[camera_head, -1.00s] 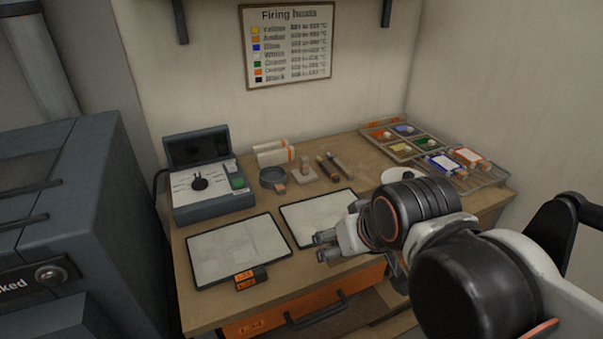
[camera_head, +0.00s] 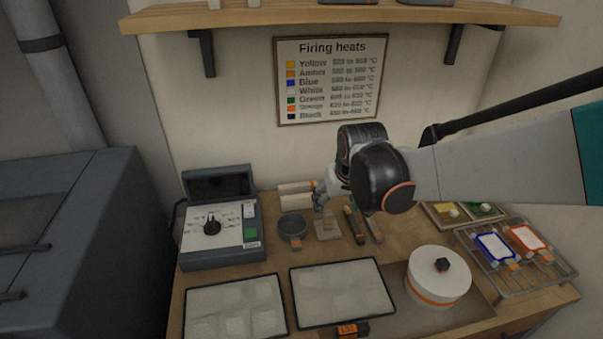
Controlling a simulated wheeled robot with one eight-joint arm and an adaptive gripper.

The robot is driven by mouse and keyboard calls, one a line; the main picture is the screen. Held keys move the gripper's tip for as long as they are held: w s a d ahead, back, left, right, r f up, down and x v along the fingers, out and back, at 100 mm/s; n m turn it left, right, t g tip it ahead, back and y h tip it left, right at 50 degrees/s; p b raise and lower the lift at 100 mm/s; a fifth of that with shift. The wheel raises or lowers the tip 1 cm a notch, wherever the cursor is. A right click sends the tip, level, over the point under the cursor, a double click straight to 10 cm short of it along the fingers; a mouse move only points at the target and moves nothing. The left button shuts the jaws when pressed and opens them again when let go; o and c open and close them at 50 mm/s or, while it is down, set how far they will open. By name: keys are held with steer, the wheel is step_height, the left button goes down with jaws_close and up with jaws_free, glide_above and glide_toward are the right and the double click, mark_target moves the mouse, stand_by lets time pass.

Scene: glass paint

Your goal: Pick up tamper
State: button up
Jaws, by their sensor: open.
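What looks like the tamper (camera_head: 328,231), a pale flat block with an upright part, stands on the wooden workbench among the small tools. My gripper (camera_head: 321,207) is open, with its fingers right above the block at the tamper's upper part. The fingers hide much of that part, and I cannot tell whether they touch it.
A round dark dish (camera_head: 291,228) stands close left of the tamper, and two dark-tipped tools (camera_head: 355,225) lie close right. Pale rolls (camera_head: 295,201) lie behind. Two white trays (camera_head: 342,292), a white round turntable (camera_head: 438,275) and a wire rack (camera_head: 540,275) occupy the front and right.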

mark_target(328, 215)
steer(key=b+x, duration=0.1)
steer(key=x, duration=0.2)
steer(key=b+x, duration=0.1)
steer(key=x, duration=0.5)
steer(key=shift+w+a+b, duration=0.15)
steer(key=shift+a+b, duration=0.2)
steer(key=shift+b, duration=0.05)
steer(key=shift+w+b+x, duration=0.2)
steer(key=shift+b+x, duration=0.45)
steer(key=shift+x, duration=0.7)
steer(key=shift+w+b+x, duration=0.2)
steer(key=shift+b+x, duration=0.4)
steer(key=shift+x, duration=0.75)
steer(key=shift+r, duration=0.2)
steer(key=shift+d, duration=0.1)
steer(key=c, duration=0.9)
